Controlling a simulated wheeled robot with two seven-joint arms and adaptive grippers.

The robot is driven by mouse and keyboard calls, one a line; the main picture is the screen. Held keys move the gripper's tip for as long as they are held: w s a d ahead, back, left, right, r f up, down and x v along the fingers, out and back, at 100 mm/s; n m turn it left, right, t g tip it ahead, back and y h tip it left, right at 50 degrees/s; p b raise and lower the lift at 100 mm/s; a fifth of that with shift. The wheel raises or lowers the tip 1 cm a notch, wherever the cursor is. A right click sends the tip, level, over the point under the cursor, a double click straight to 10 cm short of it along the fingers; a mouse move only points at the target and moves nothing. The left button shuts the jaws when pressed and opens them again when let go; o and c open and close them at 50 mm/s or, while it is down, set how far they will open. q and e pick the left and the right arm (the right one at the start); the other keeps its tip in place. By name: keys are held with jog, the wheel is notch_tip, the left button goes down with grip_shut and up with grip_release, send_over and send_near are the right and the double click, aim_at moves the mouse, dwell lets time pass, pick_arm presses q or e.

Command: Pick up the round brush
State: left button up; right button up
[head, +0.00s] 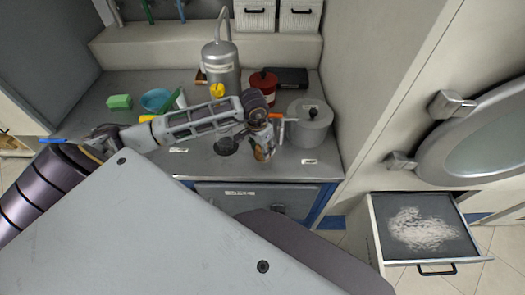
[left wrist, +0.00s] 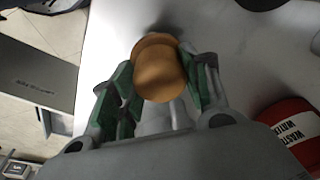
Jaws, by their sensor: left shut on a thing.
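The round brush (left wrist: 160,72), with a rounded orange-brown wooden top, sits between the green-padded fingers of my left gripper (left wrist: 158,88) in the left wrist view. The fingers are closed on it from both sides. In the head view my left gripper (head: 260,128) points down near the front right of the grey counter, and the brush (head: 264,152) shows partly below it. The fingers hide part of the brush. I cannot tell whether its underside touches the counter. My right gripper is not in view.
A grey lidded pot (head: 309,128) stands close right of the gripper. A red can (head: 263,84), labelled waste water in the wrist view, and a metal bottle (head: 221,65) stand behind. A blue bowl (head: 156,100) and green sponge (head: 119,102) lie left. An open drawer (head: 425,262) juts out at right.

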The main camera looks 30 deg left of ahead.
pick_arm(q)
jog(key=shift+r, duration=0.15)
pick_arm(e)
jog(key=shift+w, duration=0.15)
pick_arm(q)
jog(key=shift+r, duration=0.5)
notch_tip(320, 180, up, 4)
jog(key=shift+r+p, duration=0.1)
jog(key=shift+p, duration=0.95)
notch_tip(320, 180, up, 4)
jog(key=shift+f+p, duration=0.1)
jog(key=shift+p, duration=0.55)
jog(key=shift+r, duration=0.35)
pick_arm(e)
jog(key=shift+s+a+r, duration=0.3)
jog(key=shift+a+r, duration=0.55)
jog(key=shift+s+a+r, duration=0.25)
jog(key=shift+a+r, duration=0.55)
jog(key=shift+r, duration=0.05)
pick_arm(q)
jog(key=shift+n, duration=0.3)
